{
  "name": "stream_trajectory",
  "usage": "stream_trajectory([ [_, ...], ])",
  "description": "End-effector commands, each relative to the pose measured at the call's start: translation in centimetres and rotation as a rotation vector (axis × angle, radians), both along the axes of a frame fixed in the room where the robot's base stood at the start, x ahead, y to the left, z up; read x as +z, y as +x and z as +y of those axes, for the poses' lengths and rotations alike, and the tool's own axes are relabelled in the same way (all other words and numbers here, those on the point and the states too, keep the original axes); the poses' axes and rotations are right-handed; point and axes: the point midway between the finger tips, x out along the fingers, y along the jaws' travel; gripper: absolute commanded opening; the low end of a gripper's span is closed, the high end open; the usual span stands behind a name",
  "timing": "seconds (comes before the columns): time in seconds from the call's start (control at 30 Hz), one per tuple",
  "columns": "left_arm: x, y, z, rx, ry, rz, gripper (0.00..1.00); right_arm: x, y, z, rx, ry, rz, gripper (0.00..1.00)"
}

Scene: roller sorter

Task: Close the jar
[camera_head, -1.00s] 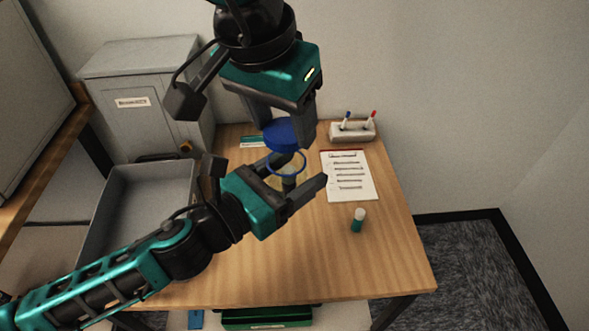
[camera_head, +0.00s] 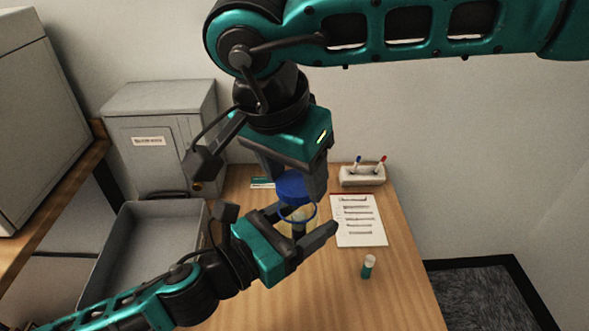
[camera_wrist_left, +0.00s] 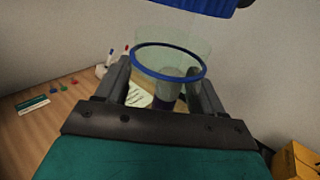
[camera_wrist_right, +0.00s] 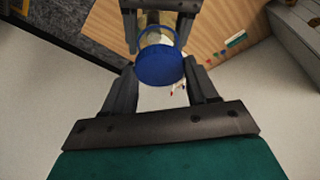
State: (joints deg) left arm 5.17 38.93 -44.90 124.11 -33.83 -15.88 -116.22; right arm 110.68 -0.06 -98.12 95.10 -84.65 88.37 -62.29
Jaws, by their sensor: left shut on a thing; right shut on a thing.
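The jar (camera_head: 299,214) is clear with a blue ring around it, held upright above the table between the fingers of my left gripper (camera_head: 300,226). In the left wrist view the jar (camera_wrist_left: 170,62) shows a dark and pale thing in or behind its lower part. My right gripper (camera_head: 298,190) points down and is shut on the blue lid (camera_head: 294,187). The lid is above the jar's mouth, roughly in line with it. Its lower edge shows at the top of the left wrist view (camera_wrist_left: 195,4). In the right wrist view the lid (camera_wrist_right: 160,67) covers part of the jar.
The wooden table (camera_head: 390,285) holds a written sheet (camera_head: 358,220), a small green bottle with a white cap (camera_head: 368,266) and a pen holder (camera_head: 362,175). A grey tray (camera_head: 150,240) and a grey cabinet (camera_head: 160,135) stand at the left. The table's front right is clear.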

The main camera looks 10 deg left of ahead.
Motion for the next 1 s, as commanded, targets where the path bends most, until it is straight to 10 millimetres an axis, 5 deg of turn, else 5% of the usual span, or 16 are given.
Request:
stream_trajectory([
  [1.0, 0.1, 0.0, 0.0, 0.000, -0.001, -0.002, 0.13, -1.9, -0.1, 0.0, 0.001, -0.001, 0.001, 0.30],
])
